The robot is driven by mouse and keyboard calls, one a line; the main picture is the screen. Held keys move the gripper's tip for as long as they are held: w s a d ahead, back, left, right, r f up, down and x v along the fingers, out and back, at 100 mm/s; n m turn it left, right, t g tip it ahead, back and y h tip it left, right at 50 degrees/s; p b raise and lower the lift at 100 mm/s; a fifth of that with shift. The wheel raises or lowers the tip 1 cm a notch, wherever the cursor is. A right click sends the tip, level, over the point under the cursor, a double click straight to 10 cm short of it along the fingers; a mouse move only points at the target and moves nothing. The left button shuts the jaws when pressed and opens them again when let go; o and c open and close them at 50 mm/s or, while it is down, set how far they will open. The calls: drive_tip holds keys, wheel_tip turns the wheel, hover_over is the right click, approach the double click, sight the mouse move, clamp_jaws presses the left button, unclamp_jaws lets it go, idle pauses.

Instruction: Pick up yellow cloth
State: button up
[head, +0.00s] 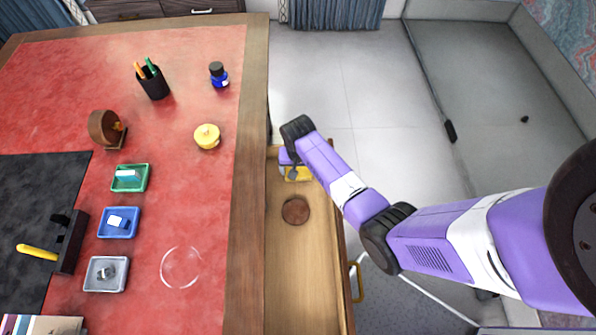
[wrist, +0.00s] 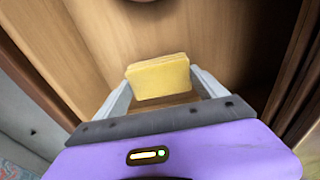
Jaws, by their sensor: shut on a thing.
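The yellow cloth (wrist: 158,78) is a small folded block, seen between the two fingers of my gripper (wrist: 164,88) in the wrist view. My gripper is shut on it. In the head view my gripper (head: 294,172) reaches down into the far end of the open wooden drawer (head: 296,262). A bit of the yellow cloth (head: 300,174) shows there, mostly hidden by my arm. I cannot tell whether the cloth touches the drawer floor.
A round brown object (head: 295,210) lies in the drawer near my gripper. The drawer walls are close on both sides. The red desk top (head: 190,215) holds a pen cup (head: 153,83), an ink bottle (head: 218,75), a yellow lidded pot (head: 207,137) and small trays (head: 107,274).

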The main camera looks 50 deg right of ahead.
drive_tip(key=shift+r, duration=0.1)
wheel_tip(320, 180, up, 20)
idle(0.5)
